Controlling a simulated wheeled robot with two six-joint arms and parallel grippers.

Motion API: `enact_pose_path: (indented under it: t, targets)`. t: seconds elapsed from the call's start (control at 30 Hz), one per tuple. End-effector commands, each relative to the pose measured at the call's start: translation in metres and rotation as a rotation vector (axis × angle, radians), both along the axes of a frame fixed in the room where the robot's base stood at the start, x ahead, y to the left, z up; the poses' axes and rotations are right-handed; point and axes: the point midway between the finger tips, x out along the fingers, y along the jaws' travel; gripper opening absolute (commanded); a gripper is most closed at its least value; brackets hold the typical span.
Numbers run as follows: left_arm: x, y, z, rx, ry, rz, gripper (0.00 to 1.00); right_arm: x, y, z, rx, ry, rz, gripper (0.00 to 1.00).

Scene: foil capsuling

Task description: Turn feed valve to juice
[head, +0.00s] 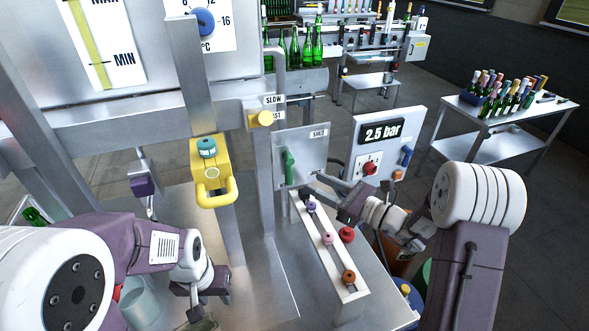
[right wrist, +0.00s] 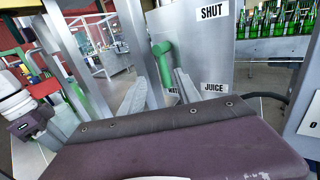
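The feed valve has a green handle (head: 288,168) on a grey metal panel (head: 313,160); it also shows in the right wrist view (right wrist: 164,62). The handle hangs roughly downward. The panel carries a SHUT label (right wrist: 212,12) at the top, a JUICE label (right wrist: 214,88) at the lower right and a partly hidden label beginning "WAT" (right wrist: 173,91). My right gripper (head: 313,187) is just right of the handle's lower end. In the right wrist view its fingers (right wrist: 158,82) are apart, with the handle seen beyond the gap; contact is unclear. My left gripper (head: 203,311) is low at the front, fingers unclear.
A white rail (head: 325,250) with several coloured knobs stands below the panel. A control box (head: 385,150) reading 2.5 bar is to the right. A yellow bracket (head: 212,175) and a steel post (head: 265,170) stand left of the valve.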

Motion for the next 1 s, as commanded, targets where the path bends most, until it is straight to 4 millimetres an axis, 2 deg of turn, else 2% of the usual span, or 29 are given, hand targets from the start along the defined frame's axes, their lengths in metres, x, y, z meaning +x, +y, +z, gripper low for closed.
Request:
enact_pose_path:
  t: [0.2,0.4,0.73,0.77,0.9,1.0]
  targets:
    - [0.000,0.000,0.016,0.000,-0.001,0.000,0.40,0.026,0.037,0.003,-0.002,0.003,0.007,0.40]
    - [0.000,0.000,0.025,0.000,-0.001,0.000,0.40,0.046,0.061,0.001,-0.003,0.001,0.005,0.40]
    - [0.000,0.000,0.025,0.000,0.000,0.000,0.40,0.052,0.067,-0.001,-0.003,0.001,0.003,0.40]
    - [0.000,0.000,0.025,0.000,0.000,0.000,0.40,0.052,0.067,-0.001,-0.004,0.002,0.003,0.37]
    - [0.000,0.000,0.025,0.000,0.000,0.000,0.40,0.052,0.067,-0.001,-0.003,0.001,0.003,0.00]
    - [0.000,0.000,0.025,0.000,0.000,0.000,0.40,0.052,0.067,-0.001,-0.003,0.001,0.002,0.00]
